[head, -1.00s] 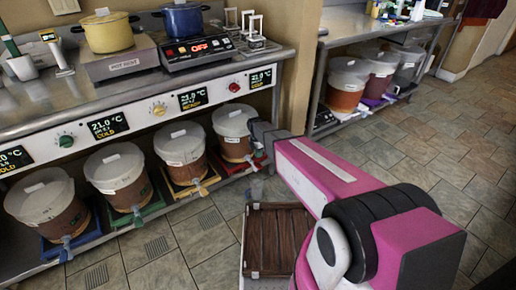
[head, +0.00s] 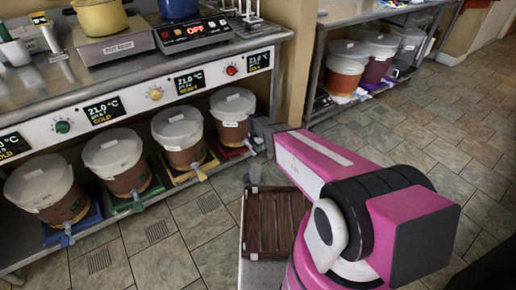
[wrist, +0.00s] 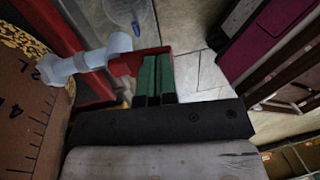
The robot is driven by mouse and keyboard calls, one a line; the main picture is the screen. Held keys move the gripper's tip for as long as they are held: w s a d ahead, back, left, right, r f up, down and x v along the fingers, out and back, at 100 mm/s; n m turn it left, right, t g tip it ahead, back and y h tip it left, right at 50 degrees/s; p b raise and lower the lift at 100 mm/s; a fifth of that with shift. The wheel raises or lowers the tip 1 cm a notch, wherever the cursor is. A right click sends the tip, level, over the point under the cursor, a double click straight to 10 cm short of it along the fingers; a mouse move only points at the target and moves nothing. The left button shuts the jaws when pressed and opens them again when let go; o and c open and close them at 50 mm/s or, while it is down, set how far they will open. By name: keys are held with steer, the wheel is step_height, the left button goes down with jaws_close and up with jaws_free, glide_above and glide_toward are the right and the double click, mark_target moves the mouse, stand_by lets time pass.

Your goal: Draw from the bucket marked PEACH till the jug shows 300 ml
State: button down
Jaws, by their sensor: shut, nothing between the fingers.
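Several lidded buckets with brown-orange contents and front taps stand on the lower shelf; their labels are too small to read, so I cannot tell which is PEACH. The rightmost bucket (head: 232,118) stands on a red tray, and my gripper is beside it. In the wrist view a bucket wall (wrist: 30,110) with handwritten volume marks fills the left, with its pale tap (wrist: 88,62) sticking out. My gripper (wrist: 155,78) has green fingers shut together and empty, right of the tap. A clear vessel, perhaps the jug (wrist: 124,12), shows partly beyond the tap; its level is unreadable.
A brown slatted crate (head: 275,222) is beside my arm. A steel counter (head: 60,95) with temperature displays overhangs the buckets. A second bench (head: 385,18) with more buckets stands at the back right. Tiled floor is open at right.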

steer(key=shift+s+d+f+t+y, duration=0.25)
steer(key=shift+s+f+t+y, duration=0.15)
steer(key=shift+t+y, duration=0.3)
steer(key=shift+f+t, duration=0.3)
steer(key=shift+f, duration=0.05)
stand_by(7.0)
